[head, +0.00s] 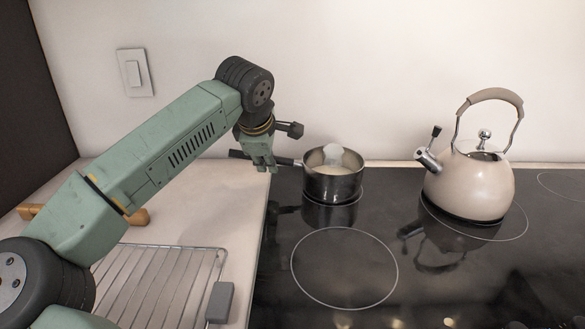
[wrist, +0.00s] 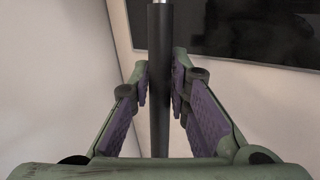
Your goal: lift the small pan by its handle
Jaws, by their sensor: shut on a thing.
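The small pan (head: 334,187) is a dark shiny saucepan over the back-left ring of the black cooktop, roughly level. Its long handle (head: 284,161) points left toward the counter. A pale, rounded thing (head: 334,154) shows at its mouth. My gripper (head: 264,165) points down over the handle, left of the pan. In the wrist view the black handle (wrist: 160,90) runs between the purple-padded fingers, and my gripper is shut on it. Whether the pan's base touches the glass is not clear. My fingers hide part of the handle in the head view.
A cream kettle (head: 470,187) stands on the cooktop to the right, its spout toward the pan. A wire rack (head: 160,285) and a grey block (head: 220,302) lie on the left counter. The wall (head: 350,75) is close behind. The front ring (head: 345,268) is clear.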

